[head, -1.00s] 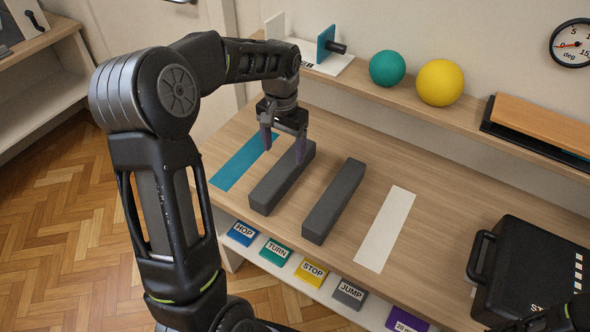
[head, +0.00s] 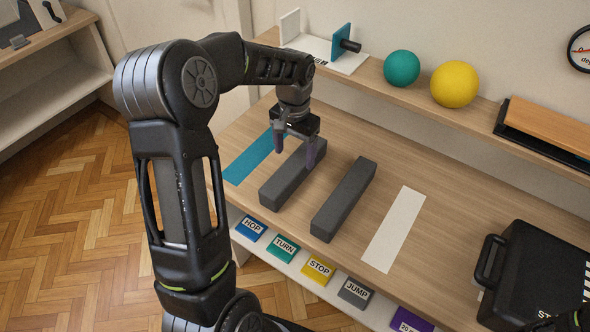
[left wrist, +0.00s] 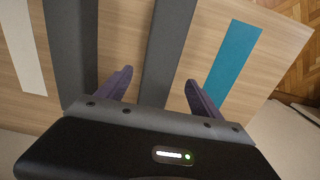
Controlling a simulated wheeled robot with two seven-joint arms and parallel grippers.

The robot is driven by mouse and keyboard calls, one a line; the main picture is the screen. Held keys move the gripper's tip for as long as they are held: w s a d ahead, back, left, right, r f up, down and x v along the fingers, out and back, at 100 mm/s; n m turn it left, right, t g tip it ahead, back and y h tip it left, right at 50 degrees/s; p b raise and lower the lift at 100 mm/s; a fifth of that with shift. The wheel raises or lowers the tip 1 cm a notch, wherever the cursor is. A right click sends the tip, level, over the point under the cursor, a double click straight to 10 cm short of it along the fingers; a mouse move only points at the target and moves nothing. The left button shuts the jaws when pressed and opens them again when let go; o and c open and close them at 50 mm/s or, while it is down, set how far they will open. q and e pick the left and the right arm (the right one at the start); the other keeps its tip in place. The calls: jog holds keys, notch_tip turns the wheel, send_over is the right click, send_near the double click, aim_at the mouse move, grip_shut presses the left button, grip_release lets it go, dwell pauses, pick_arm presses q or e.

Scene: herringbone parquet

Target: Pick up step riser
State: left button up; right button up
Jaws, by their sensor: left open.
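Two long dark grey riser bars lie side by side on the wooden table (head: 445,235). My left gripper (head: 295,150) is open above the far part of the left bar (head: 288,180). In the left wrist view its purple fingers (left wrist: 160,92) stand apart, one on each side of that bar (left wrist: 172,45). I cannot tell whether they touch it. The other bar (head: 343,200) lies to the right, and it also shows in the wrist view (left wrist: 70,45). A small part of my right gripper (head: 572,320) shows at the bottom right corner; its jaws are mostly out of frame.
A teal strip (head: 250,158) lies left of the bars and a white strip (head: 393,230) right of them. A black case (head: 535,265) stands at the right. Teal (head: 402,68) and yellow (head: 455,84) balls rest on the back shelf. Labelled blocks fill a lower shelf (head: 283,265).

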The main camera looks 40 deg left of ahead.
aim_at(295, 163)
pick_arm(q)
notch_tip(295, 163, down, 5)
jog(key=shift+d+p, duration=0.1)
jog(key=shift+p, duration=0.3)
dwell(0.4)
grip_shut()
dwell(0.6)
